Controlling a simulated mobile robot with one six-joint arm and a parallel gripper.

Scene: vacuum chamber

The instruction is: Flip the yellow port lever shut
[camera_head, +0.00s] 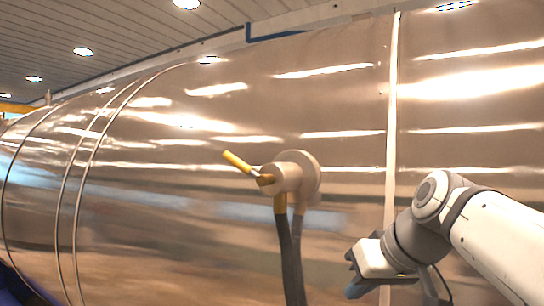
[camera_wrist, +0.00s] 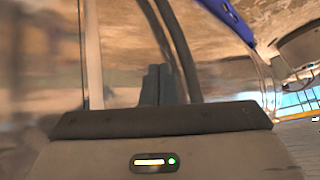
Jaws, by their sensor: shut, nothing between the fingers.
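The yellow lever (camera_head: 237,161) sticks out up and to the left from the port (camera_head: 289,177), a pale round fitting on the curved metal chamber wall. The lever joins the port at a brass-coloured piece (camera_head: 265,179). My gripper (camera_head: 354,286) is below and to the right of the port, apart from the lever. In the wrist view my gripper's dark fingers (camera_wrist: 157,85) are together with nothing between them. The lever does not show clearly in the wrist view.
Dark hoses (camera_head: 291,250) hang down from the port, and hoses also run behind my fingers in the wrist view (camera_wrist: 178,45). The shiny chamber wall (camera_head: 220,120) fills most of the head view. A raised vertical seam (camera_head: 391,130) stands right of the port. Space left of the lever looks clear.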

